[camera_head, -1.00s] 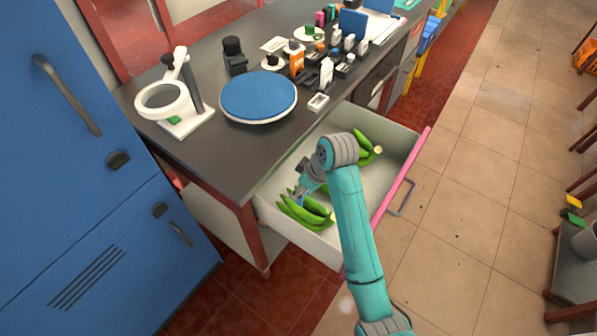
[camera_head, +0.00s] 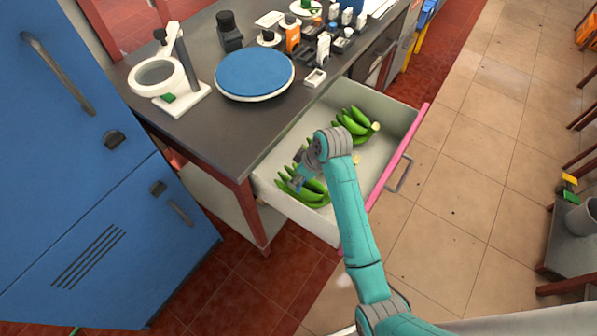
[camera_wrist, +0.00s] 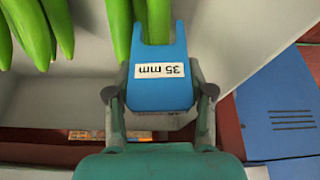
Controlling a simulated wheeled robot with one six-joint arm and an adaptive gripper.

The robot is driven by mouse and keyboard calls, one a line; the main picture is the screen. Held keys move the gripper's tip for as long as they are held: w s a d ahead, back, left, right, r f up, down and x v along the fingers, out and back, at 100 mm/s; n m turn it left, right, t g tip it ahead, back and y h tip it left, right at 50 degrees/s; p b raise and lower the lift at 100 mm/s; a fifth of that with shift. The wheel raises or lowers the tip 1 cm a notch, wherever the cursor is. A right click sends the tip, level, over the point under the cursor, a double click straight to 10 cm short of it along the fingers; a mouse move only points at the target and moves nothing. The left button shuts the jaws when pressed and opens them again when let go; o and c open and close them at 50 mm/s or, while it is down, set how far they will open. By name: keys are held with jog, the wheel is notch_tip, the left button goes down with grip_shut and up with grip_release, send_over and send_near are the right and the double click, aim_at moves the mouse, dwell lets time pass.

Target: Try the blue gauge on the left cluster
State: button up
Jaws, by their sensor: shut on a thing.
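The left cluster of green bananas (camera_head: 312,198) lies in the open drawer, at its near left end. The other green cluster (camera_head: 350,122) lies toward the drawer's far end. My gripper (camera_head: 298,178) is over the left cluster, partly hiding it. In the wrist view my gripper (camera_wrist: 160,98) is shut on the blue gauge (camera_wrist: 160,92), a forked plate labelled 35 mm. One green banana (camera_wrist: 157,18) shows between the gauge's two prongs, and another (camera_wrist: 120,25) is just outside the left prong. I cannot tell how deep the banana sits in the notch.
The white drawer (camera_head: 385,150) with a pink front is pulled out from the dark counter (camera_head: 215,130). A round blue-topped plate (camera_head: 255,73), a white ring stand (camera_head: 185,100) and several small items stand on the counter. A blue cabinet (camera_head: 90,220) is at left.

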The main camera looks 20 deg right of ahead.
jog(key=shift+f, duration=2.1)
dwell(2.0)
dwell(0.5)
notch_tip(320, 180, up, 8)
jog(key=shift+r, duration=0.25)
dwell(1.2)
